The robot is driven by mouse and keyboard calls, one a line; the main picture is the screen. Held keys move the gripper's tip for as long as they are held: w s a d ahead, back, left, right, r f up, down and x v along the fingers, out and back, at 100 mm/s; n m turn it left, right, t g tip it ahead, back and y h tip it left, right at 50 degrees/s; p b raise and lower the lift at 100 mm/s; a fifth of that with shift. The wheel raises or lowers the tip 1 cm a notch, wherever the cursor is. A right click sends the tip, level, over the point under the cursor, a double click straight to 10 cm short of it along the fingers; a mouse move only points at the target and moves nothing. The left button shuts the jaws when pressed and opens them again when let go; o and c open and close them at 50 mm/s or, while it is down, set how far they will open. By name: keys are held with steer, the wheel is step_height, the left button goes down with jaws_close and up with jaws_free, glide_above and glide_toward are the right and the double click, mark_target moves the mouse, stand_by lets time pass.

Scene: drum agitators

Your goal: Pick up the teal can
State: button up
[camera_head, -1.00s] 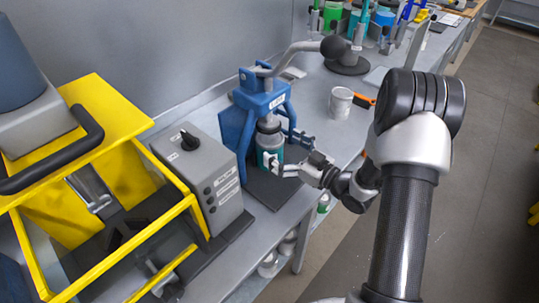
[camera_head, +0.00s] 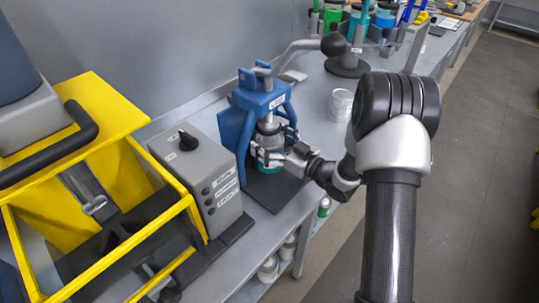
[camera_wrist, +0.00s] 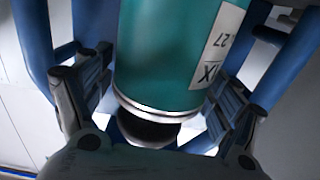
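The teal can (camera_head: 268,142) stands upright in the blue press-like stand (camera_head: 262,98), under its top block and between its legs. In the wrist view the teal can (camera_wrist: 165,50) fills the upper middle, with a silver rim at its end and a white label on its right side. My gripper (camera_head: 274,152) is around the can, one finger on each side. In the wrist view the fingers of my gripper (camera_wrist: 160,95) are spread and close to the can's sides; I see no clear grip.
A grey control box (camera_head: 200,175) and a yellow frame (camera_head: 115,120) stand left of the stand. A long lever (camera_head: 305,45) rises above it. Several small cans sit on a shelf below the bench.

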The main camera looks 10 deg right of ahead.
steer(key=c, duration=1.5)
steer(key=shift+r, duration=0.15)
steer(key=shift+c, duration=1.3)
